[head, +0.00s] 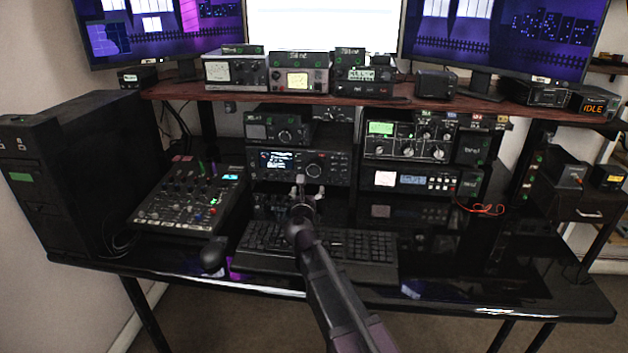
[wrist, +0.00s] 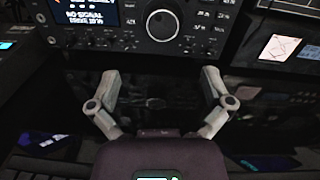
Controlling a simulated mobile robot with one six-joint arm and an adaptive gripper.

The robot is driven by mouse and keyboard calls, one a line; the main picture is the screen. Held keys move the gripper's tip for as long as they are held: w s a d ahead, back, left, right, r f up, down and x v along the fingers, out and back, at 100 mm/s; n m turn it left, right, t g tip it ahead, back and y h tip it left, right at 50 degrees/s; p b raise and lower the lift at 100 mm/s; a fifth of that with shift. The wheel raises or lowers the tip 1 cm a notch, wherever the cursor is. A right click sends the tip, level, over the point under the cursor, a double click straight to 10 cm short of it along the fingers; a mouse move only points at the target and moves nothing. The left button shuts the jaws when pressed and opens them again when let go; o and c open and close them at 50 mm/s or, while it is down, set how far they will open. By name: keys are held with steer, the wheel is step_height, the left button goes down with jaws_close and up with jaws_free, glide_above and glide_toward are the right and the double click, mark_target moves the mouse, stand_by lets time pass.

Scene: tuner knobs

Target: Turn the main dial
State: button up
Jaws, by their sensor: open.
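The radio (head: 280,166) in the middle of the desk shelf has a lit screen and a large round main dial (head: 313,170) on its front. In the wrist view the main dial (wrist: 162,21) is a dark knob with a pale ring, at the top centre and fully visible. The screen beside it reads "NO SIGNAL". My gripper (head: 306,188) is in front of the radio, above the keyboard. In the wrist view the two fingers of my gripper (wrist: 160,76) are spread wide and empty, below the dial and apart from it.
A keyboard (head: 345,246) lies under my arm. A mixer (head: 190,196) stands at the left. Stacked radio units (head: 410,137) stand to the right of the radio. A wooden shelf (head: 225,94) with more devices runs above. The glossy desk at the right is mostly clear.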

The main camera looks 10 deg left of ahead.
mark_target(314, 171)
steer(key=shift+f+m+h, duration=0.3)
steer(key=shift+f+m, duration=0.1)
steer(key=shift+m, duration=0.2)
steer(key=w, duration=1.3)
steer(key=shift+w+d, duration=0.25)
steer(key=shift+w, duration=0.15)
steer(key=c, duration=1)
